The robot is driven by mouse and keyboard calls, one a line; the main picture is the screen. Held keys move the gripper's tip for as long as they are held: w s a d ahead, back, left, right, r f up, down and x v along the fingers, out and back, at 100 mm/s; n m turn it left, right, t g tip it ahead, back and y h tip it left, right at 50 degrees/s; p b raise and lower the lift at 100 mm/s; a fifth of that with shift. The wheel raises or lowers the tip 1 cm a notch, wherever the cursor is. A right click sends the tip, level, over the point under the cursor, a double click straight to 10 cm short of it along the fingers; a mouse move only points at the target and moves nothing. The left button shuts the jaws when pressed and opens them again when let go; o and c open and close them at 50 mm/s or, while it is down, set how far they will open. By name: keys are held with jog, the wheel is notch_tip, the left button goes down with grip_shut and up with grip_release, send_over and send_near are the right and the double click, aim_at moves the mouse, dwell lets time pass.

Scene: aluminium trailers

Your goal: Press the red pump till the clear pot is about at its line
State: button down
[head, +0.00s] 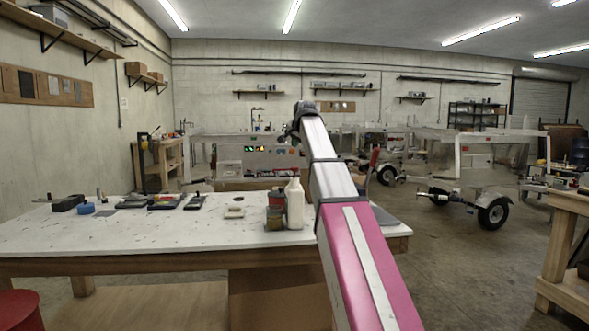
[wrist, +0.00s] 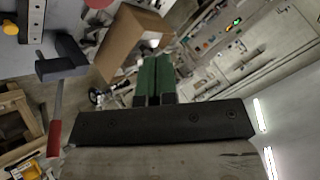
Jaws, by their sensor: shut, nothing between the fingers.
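I cannot make out a red pump or a clear pot for certain in either view. My gripper (wrist: 154,80) shows in the wrist view as two green fingers side by side, shut with nothing between them. In the head view my arm reaches up and away over the bench, and its dark end (head: 303,110) is high above the bench's far side. My arm hides part of the bench's right end.
Trailers (head: 455,165) stand behind. Floor at right is partly clear.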

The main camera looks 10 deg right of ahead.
jog(key=shift+f, duration=3.1)
jog(key=shift+f, duration=0.15)
jog(key=shift+f, duration=0.25)
jog(key=shift+f, duration=1.05)
dwell(0.7)
dwell(0.3)
jog(key=shift+r, duration=1.45)
jog(key=shift+r, duration=0.1)
